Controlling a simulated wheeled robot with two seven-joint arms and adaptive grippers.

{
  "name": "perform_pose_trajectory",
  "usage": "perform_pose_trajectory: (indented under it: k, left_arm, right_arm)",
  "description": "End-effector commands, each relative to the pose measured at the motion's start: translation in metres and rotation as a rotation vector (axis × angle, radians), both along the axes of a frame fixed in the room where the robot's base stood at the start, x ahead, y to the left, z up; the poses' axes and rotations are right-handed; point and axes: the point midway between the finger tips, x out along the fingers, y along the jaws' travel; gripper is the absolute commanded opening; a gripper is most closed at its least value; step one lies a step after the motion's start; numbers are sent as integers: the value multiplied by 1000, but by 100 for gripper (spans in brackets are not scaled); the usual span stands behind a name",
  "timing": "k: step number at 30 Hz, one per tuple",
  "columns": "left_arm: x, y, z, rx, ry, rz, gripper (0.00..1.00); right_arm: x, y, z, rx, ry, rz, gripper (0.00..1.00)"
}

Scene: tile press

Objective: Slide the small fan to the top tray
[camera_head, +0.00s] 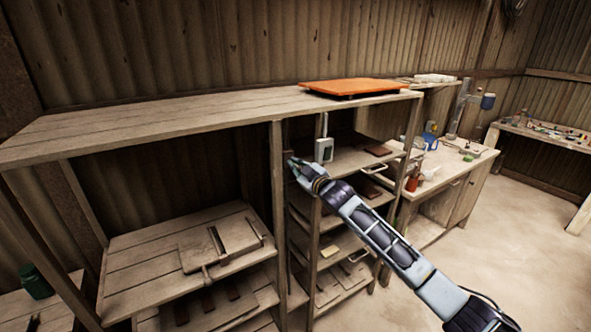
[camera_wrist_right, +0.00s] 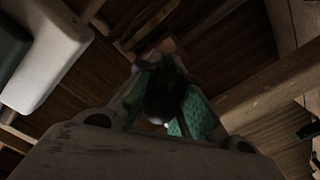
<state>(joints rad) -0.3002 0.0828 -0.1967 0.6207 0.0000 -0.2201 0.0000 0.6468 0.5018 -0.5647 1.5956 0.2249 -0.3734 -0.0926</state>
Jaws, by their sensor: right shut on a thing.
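My right gripper (camera_head: 293,163) reaches in from the lower right to the front left side of the tray rack, near a wooden post. In the right wrist view, its green-padded fingers (camera_wrist_right: 168,105) are shut on a dark thing (camera_wrist_right: 165,92). That thing is too dark and blurred to tell whether it is the small fan. The top tray (camera_head: 345,162) is a wooden board in the rack, just right of my gripper. A small grey-white device (camera_head: 324,150) stands upright at its back left. I cannot make out a fan for certain. My left gripper is out of view.
An orange flat panel (camera_head: 355,87) lies on the shelf top above. Lower trays (camera_head: 340,245) sit below the top one. Wooden posts (camera_head: 278,200) stand close beside my gripper. A workbench (camera_head: 455,165) with several items stands at right. The floor at right is clear.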

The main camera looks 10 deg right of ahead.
Motion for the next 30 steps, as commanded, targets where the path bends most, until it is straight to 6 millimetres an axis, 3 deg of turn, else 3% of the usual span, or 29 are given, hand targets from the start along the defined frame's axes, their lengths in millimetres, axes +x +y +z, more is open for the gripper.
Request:
perform_pose_trajectory:
  k: [6, 21, 22, 27, 30]
  left_arm:
    - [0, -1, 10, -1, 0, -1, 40]
    - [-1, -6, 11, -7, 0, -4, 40]
    - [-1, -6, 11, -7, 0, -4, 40]
    - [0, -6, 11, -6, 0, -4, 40]
    - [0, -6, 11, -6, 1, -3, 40]
  right_arm:
    - [0, -1, 15, -2, -2, -2, 0]
    - [0, -2, 18, 1, -2, -2, 0]
    - [0, -2, 18, 1, -2, -2, 10]
    - [0, -1, 18, 0, -2, -1, 31]
    - [0, -1, 17, 0, -1, 0, 31]
